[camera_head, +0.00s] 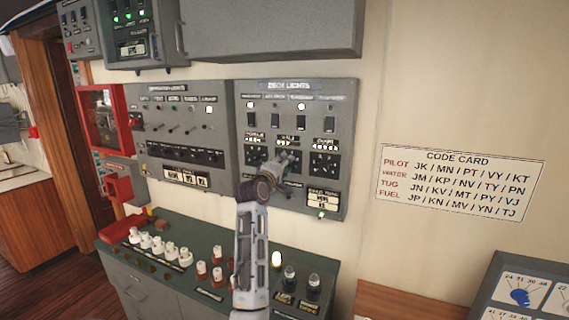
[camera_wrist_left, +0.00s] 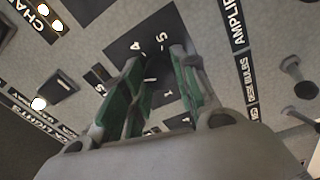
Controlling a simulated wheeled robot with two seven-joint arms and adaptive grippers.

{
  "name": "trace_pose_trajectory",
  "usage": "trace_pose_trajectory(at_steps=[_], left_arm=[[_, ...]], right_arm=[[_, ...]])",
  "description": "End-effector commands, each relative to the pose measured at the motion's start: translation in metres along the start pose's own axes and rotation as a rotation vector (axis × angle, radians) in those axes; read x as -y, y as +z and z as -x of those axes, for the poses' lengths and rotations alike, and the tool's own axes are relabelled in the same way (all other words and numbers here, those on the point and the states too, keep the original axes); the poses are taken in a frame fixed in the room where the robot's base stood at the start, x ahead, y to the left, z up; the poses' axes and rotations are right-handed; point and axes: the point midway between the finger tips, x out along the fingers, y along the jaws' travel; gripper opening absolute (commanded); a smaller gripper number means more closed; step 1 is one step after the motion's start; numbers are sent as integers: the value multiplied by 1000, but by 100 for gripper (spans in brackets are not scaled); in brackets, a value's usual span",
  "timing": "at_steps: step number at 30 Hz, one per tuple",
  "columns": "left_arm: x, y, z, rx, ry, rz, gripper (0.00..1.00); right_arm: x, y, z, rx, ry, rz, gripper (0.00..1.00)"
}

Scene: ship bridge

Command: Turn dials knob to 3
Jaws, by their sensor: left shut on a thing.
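The grey deck lights panel (camera_head: 339,196) is on the wall in the head view and carries a row of dials. The left dial (camera_head: 254,155) and right dial (camera_head: 325,163) show on either side of my left gripper (camera_head: 287,163), which covers the middle dial. In the left wrist view the gripper (camera_wrist_left: 152,88) has its green-padded fingers on both sides of the middle dial's knob, over a black plate (camera_wrist_left: 122,47) with white numerals; 4, 5 and 1 are legible. The fingers are shut on the knob, which is mostly hidden. Its pointer setting cannot be read. My right gripper is not in view.
A code card (camera_head: 460,184) is on the wall to the right. Left of the dials is another switch panel (camera_head: 172,153). Below, a green-topped console (camera_head: 205,244) holds several white and dark knobs. A grey cabinet (camera_head: 270,30) juts out above.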

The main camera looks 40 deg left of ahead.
Motion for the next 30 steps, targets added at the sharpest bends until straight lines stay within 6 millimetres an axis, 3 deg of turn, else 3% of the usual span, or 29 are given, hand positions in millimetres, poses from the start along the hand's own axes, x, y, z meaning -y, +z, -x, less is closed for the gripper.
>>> trace_pose_trajectory(at_steps=[13,14,18,30], left_arm=[[0,-1,0,-2,0,8,6],[0,-1,0,-2,0,8,33],[0,-1,0,-2,0,8,51],[0,0,1,-1,0,8,52]], right_arm=[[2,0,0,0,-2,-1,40],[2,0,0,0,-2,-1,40],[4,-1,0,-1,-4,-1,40],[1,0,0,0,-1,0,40]])
